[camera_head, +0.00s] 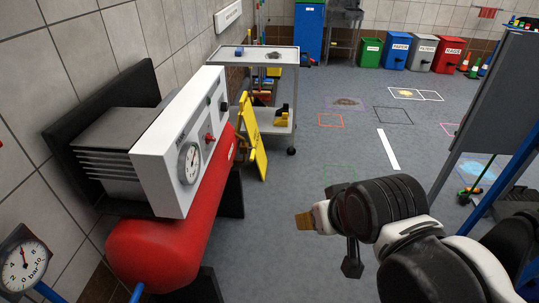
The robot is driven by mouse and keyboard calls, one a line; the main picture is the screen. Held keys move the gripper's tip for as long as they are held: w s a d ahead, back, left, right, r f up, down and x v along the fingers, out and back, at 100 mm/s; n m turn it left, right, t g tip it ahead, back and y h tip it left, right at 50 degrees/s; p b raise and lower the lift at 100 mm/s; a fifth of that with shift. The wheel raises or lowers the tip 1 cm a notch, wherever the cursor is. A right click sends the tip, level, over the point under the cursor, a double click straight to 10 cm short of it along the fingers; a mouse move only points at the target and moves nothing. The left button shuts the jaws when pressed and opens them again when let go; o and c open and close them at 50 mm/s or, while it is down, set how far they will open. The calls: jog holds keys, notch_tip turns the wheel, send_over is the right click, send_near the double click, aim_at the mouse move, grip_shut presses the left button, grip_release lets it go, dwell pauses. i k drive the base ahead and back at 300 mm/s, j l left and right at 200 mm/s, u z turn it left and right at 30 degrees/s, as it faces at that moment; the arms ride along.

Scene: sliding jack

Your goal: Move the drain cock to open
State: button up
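A red air compressor tank (175,235) stands at the left with a white control panel (168,155) above it. The panel face carries a round gauge (189,163), a small red knob (209,137) and a small dark fitting (223,105). I cannot tell which fitting, if any of these, is the drain cock. My gripper (305,221) is at the right of the compressor, with a tan tip pointing left towards it. It is clear of the panel and appears to touch nothing. Its finger opening is not readable from this angle.
A second gauge marked bar (24,266) stands at the lower left. A grey trolley (268,56) and a yellow folding sign (251,138) are behind the compressor. Coloured bins (396,50) line the back wall. A dark board (497,105) stands at right. The middle floor is mostly clear.

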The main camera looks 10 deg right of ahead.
aim_at(254, 149)
jog(key=i+l, duration=0.25)
jog(key=i, duration=0.2)
jog(key=i+l, duration=0.25)
jog(key=i, duration=0.15)
jog(key=i+l, duration=0.2)
jog(key=i, duration=0.25)
jog(key=i+l, duration=0.25)
jog(key=i, duration=0.15)
